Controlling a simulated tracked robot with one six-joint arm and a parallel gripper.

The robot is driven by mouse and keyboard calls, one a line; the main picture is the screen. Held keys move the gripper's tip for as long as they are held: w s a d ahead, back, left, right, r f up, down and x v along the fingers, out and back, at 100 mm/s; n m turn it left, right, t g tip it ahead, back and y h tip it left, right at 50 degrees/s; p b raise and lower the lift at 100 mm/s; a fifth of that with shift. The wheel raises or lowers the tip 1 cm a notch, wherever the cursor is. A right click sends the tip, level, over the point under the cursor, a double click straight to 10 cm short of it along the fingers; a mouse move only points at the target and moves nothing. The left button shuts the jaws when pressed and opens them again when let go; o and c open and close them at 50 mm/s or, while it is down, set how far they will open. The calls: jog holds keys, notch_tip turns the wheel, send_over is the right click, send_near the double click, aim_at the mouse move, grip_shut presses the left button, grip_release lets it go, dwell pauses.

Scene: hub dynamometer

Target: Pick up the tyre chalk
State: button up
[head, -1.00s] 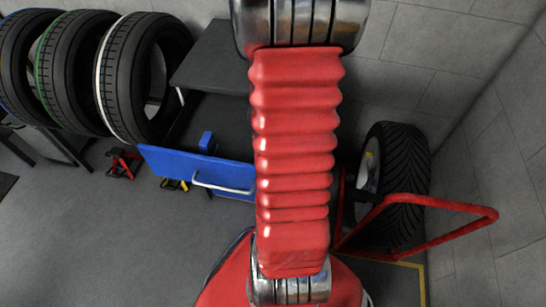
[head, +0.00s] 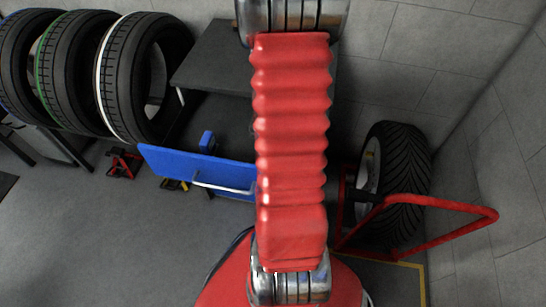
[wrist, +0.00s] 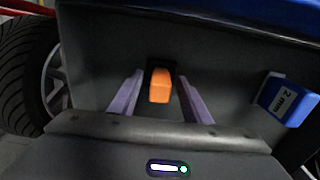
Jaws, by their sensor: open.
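An orange piece (wrist: 160,88) with a dark far end, which I take for the tyre chalk, lies on the grey drawer floor (wrist: 100,60) in the wrist view. My gripper (wrist: 161,76) is open, with one finger to the left and one to the right of the orange piece. Gaps show on both sides, and I cannot tell how far above the floor the fingertips are. In the head view the open blue drawer (head: 172,166) shows, but my arm hides the gripper and the chalk.
A blue block marked 2 mm (wrist: 287,102) lies to the right in the drawer. A tyre (wrist: 20,70) stands beyond the drawer's left side. In the head view, a red tubular frame (head: 440,203) stands at the right and several tyres (head: 70,80) at the left. Open floor (head: 110,240) lies front left.

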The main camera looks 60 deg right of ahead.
jog(key=shift+c, duration=0.5)
grip_shut()
